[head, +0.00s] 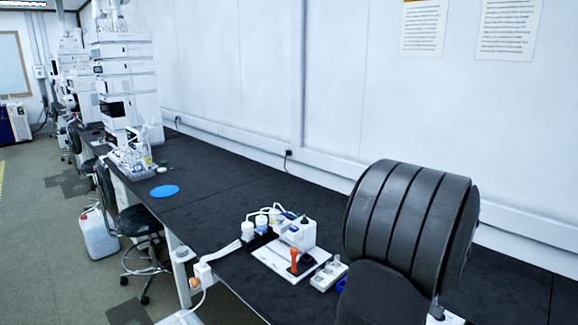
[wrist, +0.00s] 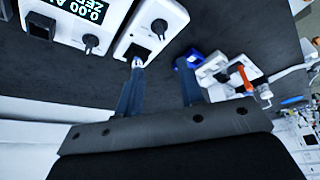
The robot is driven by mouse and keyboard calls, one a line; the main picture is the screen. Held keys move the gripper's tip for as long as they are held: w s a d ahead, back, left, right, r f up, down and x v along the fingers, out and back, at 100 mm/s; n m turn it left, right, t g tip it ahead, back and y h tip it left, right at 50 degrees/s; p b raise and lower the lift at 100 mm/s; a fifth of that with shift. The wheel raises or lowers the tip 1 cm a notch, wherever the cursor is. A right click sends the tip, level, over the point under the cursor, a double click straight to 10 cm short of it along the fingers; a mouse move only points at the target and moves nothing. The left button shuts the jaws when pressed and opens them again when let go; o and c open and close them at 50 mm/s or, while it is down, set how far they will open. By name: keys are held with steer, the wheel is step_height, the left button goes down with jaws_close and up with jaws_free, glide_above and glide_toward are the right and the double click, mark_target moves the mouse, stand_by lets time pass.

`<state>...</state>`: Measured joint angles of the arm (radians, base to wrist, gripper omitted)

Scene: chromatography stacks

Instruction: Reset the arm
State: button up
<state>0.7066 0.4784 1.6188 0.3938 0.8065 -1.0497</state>
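My gripper (wrist: 161,72) shows in the wrist view with its two dark fingers spread apart. Nothing is between them but the dark bench top behind. The left fingertip overlaps a white box with a black knob (wrist: 150,27) in the picture; I cannot tell whether they touch. A small blue item (wrist: 188,60) lies just beyond the right fingertip. In the head view my dark, ribbed arm link fills the right foreground, and my gripper is hidden there.
The black bench (head: 215,190) runs along the wall. A white instrument with an orange part (head: 294,262), small bottles (head: 261,223) and a blue disc (head: 165,191) are on it. A chromatography stack (head: 128,85) stands at the far left. A stool (head: 138,222) stands in front.

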steer(key=x, duration=1.5)
steer(key=shift+w+a+f, duration=0.1)
steer(key=shift+w+f, duration=0.05)
steer(key=shift+f, duration=0.15)
steer(key=shift+a+m+h, duration=0.2)
steer(key=shift+m+h, duration=0.5)
steer(key=shift+m, duration=1.1)
steer(key=shift+w+a+m+h, duration=0.1)
steer(key=shift+m+h, duration=0.3)
steer(key=shift+m, duration=0.7)
steer(key=shift+a+m+g+h, duration=0.1)
steer(key=shift+m+g+h, duration=0.25)
steer(key=shift+m, duration=0.65)
steer(key=shift+r, duration=0.15)
steer(key=shift+r, duration=0.3)
